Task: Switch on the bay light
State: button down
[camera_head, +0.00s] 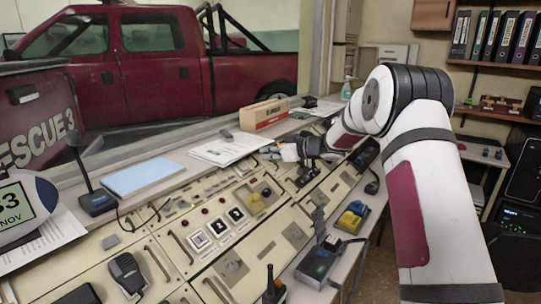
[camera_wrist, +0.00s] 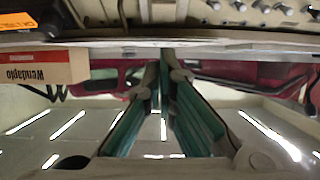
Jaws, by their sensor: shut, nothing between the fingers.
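The beige dispatch console (camera_head: 165,232) runs diagonally across the head view, with rows of buttons, knobs and switches. I cannot tell which control is the bay light switch; no label is readable. My gripper (camera_head: 266,152) is over the far part of the console, beside the white papers. In the wrist view my gripper (camera_wrist: 165,60) shows its two teal-padded fingers together, with nothing between them. Several grey knobs or toggles (camera_wrist: 262,7) show at the top right of the wrist view, apart from the fingertips. My gripper hides part of the panel in the head view.
A cardboard box (camera_head: 264,115) stands on the ledge behind my gripper; it also shows in the wrist view (camera_wrist: 40,68). White papers (camera_head: 226,148), a blue pad (camera_head: 143,177) and a desk microphone (camera_head: 97,200) lie along the ledge. A red truck (camera_head: 150,70) is beyond the window.

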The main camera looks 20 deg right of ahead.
aim_at(243, 165)
jog(key=x, duration=0.6)
jog(key=shift+w+a+f, duration=0.15)
jog(key=shift+w+f, duration=0.1)
jog(key=shift+f, duration=0.05)
jog(key=shift+w+a+f, duration=0.15)
jog(key=shift+w+f, duration=0.05)
jog(key=shift+f, duration=0.35)
jog(key=shift+w+a+f, duration=0.1)
jog(key=shift+w+f, duration=0.05)
jog(key=shift+f, duration=0.35)
jog(key=shift+w+a+f, duration=0.2)
jog(key=shift+f, duration=0.25)
jog(key=shift+b, duration=0.3)
jog(key=shift+f+b, duration=0.5)
jog(key=shift+f, duration=0.25)
jog(key=shift+r, duration=0.25)
jog(key=shift+r+p, duration=0.35)
jog(key=shift+r, duration=0.35)
